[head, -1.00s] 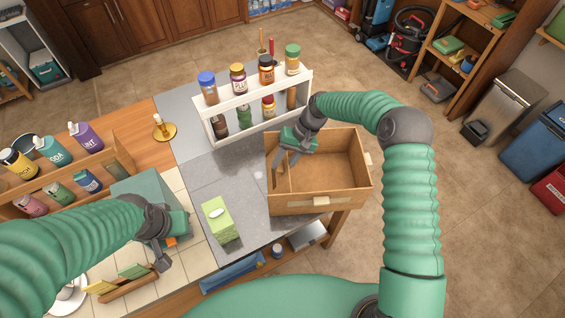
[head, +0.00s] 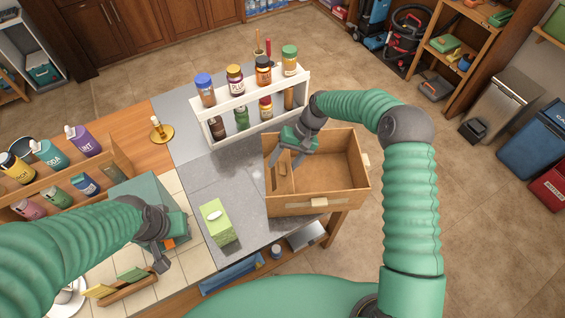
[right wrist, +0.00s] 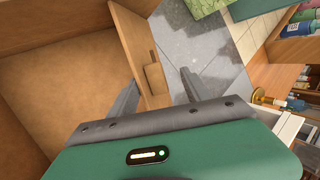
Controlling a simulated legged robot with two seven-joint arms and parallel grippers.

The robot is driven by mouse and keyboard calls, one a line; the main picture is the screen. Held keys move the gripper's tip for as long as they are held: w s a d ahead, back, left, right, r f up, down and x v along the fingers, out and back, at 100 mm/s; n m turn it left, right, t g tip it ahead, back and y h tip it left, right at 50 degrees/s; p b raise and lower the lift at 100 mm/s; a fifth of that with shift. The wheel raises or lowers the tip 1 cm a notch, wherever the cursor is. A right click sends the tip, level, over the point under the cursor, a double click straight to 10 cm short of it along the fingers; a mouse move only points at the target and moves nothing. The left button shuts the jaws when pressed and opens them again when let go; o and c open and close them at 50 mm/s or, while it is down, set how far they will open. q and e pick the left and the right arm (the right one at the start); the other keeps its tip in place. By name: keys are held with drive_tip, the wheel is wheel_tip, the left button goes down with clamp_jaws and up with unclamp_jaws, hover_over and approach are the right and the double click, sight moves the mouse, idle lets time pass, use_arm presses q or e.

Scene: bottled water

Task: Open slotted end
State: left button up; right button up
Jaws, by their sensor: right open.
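A brown open-topped box (head: 318,206) stands on the grey counter. Its left end panel (head: 282,180) has a slot. My right gripper (head: 285,160) is at this end, pointing down. In the right wrist view the slotted panel (right wrist: 138,45) lies between the open fingers of my right gripper (right wrist: 157,80), with gaps showing on both sides. A small tab shows low on the panel's outer face. My left gripper (head: 165,258) hangs over the tiled left part of the counter, away from the box; its jaw opening is unclear.
A white rack (head: 255,125) of jars stands behind the box. A green tissue box (head: 217,224) sits left of it, with clear counter between. A brass candle holder (head: 160,131) and a wooden bottle rack (head: 110,160) are further left.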

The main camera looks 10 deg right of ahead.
drive_tip(key=shift+p+v, duration=0.65)
drive_tip(key=shift+v, duration=0.9)
drive_tip(key=d+f+p+v, duration=0.1)
drive_tip(key=p+v, duration=0.6)
drive_tip(key=v, duration=0.8)
drive_tip(key=shift+w+d, duration=0.4)
drive_tip(key=shift+d, duration=0.3)
drive_tip(key=shift+p, duration=0.3)
drive_tip(key=p+v, duration=0.6)
drive_tip(key=v, duration=1)
drive_tip(key=shift+w+d+r+p, duration=0.2)
drive_tip(key=shift+d+r+p, duration=0.1)
drive_tip(key=shift+d+p, duration=0.05)
